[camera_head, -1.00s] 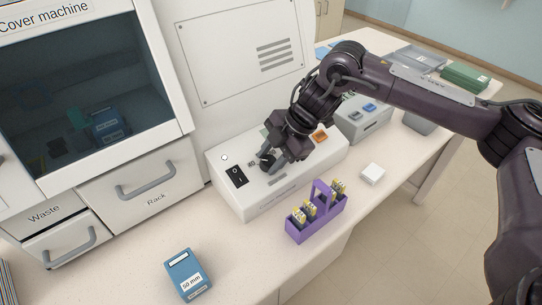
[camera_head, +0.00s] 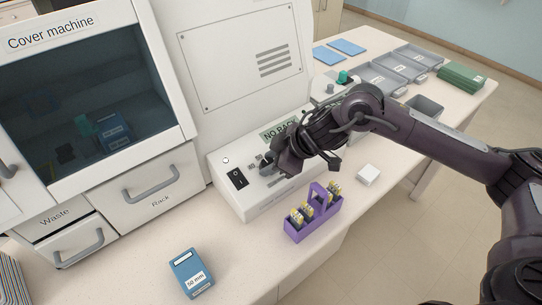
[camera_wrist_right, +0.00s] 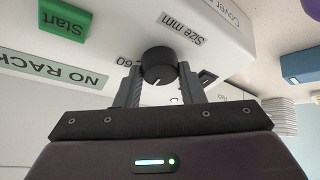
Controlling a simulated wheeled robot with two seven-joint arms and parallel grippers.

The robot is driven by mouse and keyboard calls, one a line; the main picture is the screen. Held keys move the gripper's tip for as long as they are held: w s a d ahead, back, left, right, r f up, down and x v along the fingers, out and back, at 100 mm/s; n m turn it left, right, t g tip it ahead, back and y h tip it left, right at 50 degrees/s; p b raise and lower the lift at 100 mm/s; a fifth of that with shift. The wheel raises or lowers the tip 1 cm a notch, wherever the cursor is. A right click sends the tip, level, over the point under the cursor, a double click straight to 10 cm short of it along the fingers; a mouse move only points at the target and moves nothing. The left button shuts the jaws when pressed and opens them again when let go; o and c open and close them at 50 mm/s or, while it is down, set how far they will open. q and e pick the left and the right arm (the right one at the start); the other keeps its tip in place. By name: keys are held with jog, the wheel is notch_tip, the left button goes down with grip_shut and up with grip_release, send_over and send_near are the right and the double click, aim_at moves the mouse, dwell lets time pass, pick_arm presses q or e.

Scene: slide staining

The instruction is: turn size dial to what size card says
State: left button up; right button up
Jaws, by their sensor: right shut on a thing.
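The size dial (camera_wrist_right: 158,66) is a round black knob on the white front panel of the cover machine (camera_head: 235,205). My right gripper (camera_wrist_right: 158,74) is shut on it, one finger on each side. A white pointer line shows on the dial's face, with a "60" mark beside it and a "Size mm" label (camera_wrist_right: 182,28) nearby; other marks are mostly hidden by the fingers. In the head view my right gripper (camera_head: 272,165) covers most of the dial. A blue box (camera_head: 188,272) with a white label, apparently "50 mm", stands at the front. My left gripper is out of view.
A purple rack (camera_head: 313,222) with slides and a white block (camera_head: 369,175) stand in front of the panel. Grey trays (camera_head: 415,60) lie at the back right.

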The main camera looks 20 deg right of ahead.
jog(key=shift+m, duration=0.5)
jog(key=o, duration=0.7)
jog(key=b+v, duration=0.1)
jog(key=v, duration=0.6)
jog(key=shift+s+r, duration=0.3)
jog(key=shift+s, duration=0.05)
jog(key=shift+f, duration=0.1)
